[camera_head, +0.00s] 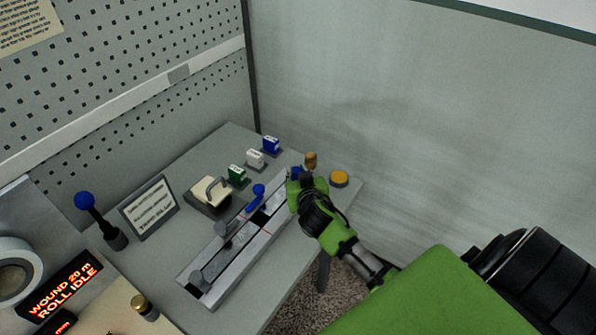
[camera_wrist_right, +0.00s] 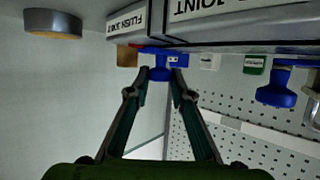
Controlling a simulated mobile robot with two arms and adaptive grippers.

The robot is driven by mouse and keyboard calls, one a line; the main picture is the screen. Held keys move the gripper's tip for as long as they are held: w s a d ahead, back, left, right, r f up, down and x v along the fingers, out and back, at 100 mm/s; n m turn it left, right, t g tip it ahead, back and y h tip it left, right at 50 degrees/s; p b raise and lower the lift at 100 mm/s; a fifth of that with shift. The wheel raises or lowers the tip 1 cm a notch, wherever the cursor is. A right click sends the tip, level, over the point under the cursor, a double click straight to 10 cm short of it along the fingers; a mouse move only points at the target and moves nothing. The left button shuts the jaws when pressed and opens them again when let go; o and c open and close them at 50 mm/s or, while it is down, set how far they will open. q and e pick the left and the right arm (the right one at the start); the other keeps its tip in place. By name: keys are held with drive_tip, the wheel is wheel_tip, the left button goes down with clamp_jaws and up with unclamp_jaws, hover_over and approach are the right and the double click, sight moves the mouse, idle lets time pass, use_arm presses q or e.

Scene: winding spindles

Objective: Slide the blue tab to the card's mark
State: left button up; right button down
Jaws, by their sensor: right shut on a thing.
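A long metal rail (camera_head: 240,248) with a dark slot lies along the bench. My right gripper (camera_head: 297,180) is at the rail's far right end. In the right wrist view, its fingers (camera_wrist_right: 160,82) are shut on a blue tab (camera_wrist_right: 160,72) with a round knob. In the head view only a bit of this blue tab (camera_head: 296,171) shows beside the fingers. A second blue knob (camera_head: 258,191) stands at mid-rail, and also shows in the wrist view (camera_wrist_right: 276,93). A card (camera_head: 148,208) stands tilted left of the rail; its print is too small to read. My left gripper is not in view.
Grey knobs (camera_head: 196,277) sit on the rail's near half. Blue (camera_head: 271,143), white (camera_head: 255,158) and green (camera_head: 237,174) tags stand behind the rail. A yellow button (camera_head: 339,178) and a wooden knob (camera_head: 311,160) are near my right gripper. A blue-topped lever (camera_head: 85,201) stands left.

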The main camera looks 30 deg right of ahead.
drive_tip(key=a, duration=0.1)
drive_tip(key=s+a, duration=0.1)
drive_tip(key=a, duration=0.2)
drive_tip(key=shift+s, duration=0.3)
drive_tip(key=shift+d, duration=0.1)
drive_tip(key=c, duration=1.8)
unclamp_jaws()
drive_tip(key=v, duration=1.2)
